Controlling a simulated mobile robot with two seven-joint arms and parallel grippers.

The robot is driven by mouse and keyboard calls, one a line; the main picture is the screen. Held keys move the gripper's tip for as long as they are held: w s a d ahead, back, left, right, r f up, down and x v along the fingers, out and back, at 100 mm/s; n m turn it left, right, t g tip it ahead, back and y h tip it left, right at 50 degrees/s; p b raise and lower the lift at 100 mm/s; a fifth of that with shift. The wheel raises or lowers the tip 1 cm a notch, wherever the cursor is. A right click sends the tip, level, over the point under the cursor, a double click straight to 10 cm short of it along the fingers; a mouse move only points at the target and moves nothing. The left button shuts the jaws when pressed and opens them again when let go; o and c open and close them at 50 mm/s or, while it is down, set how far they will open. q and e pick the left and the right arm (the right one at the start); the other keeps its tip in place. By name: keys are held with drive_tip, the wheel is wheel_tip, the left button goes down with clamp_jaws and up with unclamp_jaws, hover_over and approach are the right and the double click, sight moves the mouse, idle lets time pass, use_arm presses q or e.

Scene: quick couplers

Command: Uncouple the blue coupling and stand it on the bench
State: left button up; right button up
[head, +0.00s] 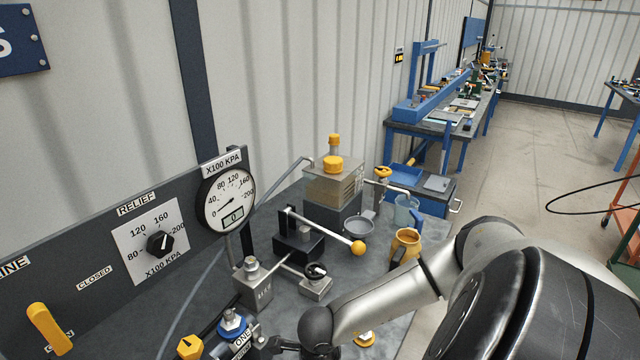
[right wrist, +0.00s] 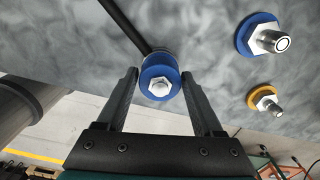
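In the right wrist view a blue coupling (right wrist: 159,80) with a silver hex end sits between the two dark fingers of my right gripper (right wrist: 160,78). A narrow gap seems to show on each side of it, so the fingers look open around it. A dark hose or rod runs from behind it to the upper left. In the head view a blue collar with a silver top (head: 233,325) stands beside a plate marked ONE. My right gripper (head: 280,345) is mostly hidden at the bottom edge there. My left gripper is not in view.
The right wrist view shows another blue-ringed silver fitting (right wrist: 267,39) and a yellow-ringed one (right wrist: 266,102) to the right. The bench (head: 210,290) also carries a yellow-ball lever (head: 358,247), a yellow jug (head: 405,246) and a fluid tank (head: 334,187). A gauge panel (head: 110,250) stands behind.

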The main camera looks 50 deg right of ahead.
drive_tip(key=o, duration=0.4)
wheel_tip(320, 180, up, 15)
drive_tip(key=shift+r, duration=0.15)
idle(0.5)
